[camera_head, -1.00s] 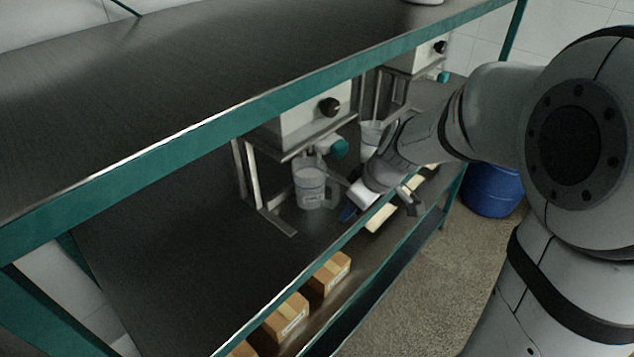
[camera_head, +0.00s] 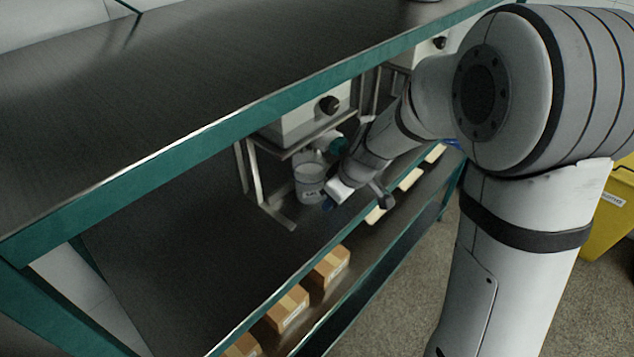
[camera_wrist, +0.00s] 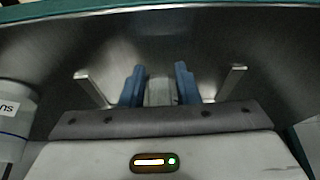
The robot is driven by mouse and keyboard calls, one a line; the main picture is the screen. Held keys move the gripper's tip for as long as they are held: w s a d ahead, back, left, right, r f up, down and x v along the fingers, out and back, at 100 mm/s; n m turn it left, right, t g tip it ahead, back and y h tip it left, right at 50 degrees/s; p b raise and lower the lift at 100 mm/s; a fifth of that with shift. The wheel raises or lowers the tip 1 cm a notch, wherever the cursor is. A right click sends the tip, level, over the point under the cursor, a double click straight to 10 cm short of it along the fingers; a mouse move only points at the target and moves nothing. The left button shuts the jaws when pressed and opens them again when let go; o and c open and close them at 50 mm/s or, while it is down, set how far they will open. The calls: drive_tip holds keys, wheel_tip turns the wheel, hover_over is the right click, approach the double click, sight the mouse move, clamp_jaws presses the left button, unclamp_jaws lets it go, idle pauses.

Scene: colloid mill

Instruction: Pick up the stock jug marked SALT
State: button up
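A pale, translucent jug (camera_head: 309,184) stands on the lower shelf under the mill's stand. A small label on it is too blurred to read for certain. My gripper (camera_head: 330,203) is close on its right, by the handle side, and hides the handle. In the wrist view my gripper (camera_wrist: 160,86) has its two blue fingers apart, with a pale grey upright piece between them. I cannot tell if that piece is the jug's handle or if the fingers touch it. A white container (camera_wrist: 15,118) with a partly visible label shows at the left of the wrist view.
The mill (camera_head: 305,122) with its black knob sits above the jug, its metal stand legs (camera_head: 255,172) to the left. The teal upper shelf edge (camera_head: 200,138) runs above. Cardboard boxes (camera_head: 288,309) lie lower in front. A yellow bin (camera_head: 608,215) stands at right.

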clamp_jaws()
drive_tip(key=shift+r, duration=0.1)
idle(0.3)
